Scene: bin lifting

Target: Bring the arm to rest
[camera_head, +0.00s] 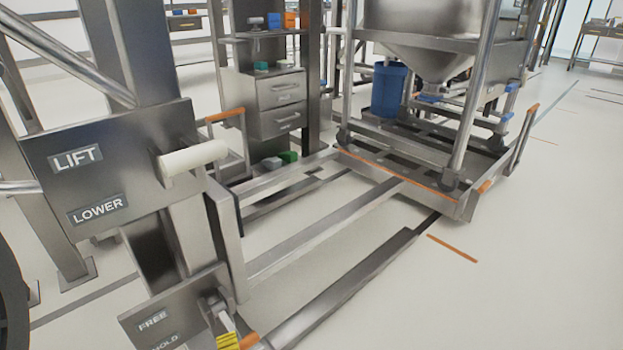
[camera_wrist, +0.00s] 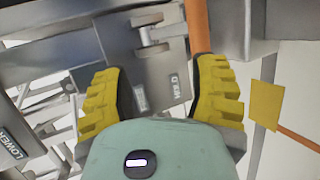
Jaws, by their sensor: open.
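My gripper (camera_wrist: 158,68) shows in the wrist view with its two yellow ridged fingers spread and nothing between them. A grey panel (camera_wrist: 125,60) with small labels and a metal lever (camera_wrist: 150,38) lies beyond the fingers; I cannot tell the distance. In the head view, the lower panel (camera_head: 165,318) reads FREE and HOLD, with a metal lever (camera_head: 215,305) on its right. A yellow ridged piece (camera_head: 228,341) shows at the bottom edge there, possibly one of my fingers. The rest of my arm is not clearly in view.
The upper panel (camera_head: 110,170) reads LIFT and LOWER and has a white-handled lever (camera_head: 192,158). Long metal rails (camera_head: 330,235) run back to a wheeled frame (camera_head: 440,195) carrying a steel hopper (camera_head: 425,55). A drawer cabinet (camera_head: 272,100) stands behind.

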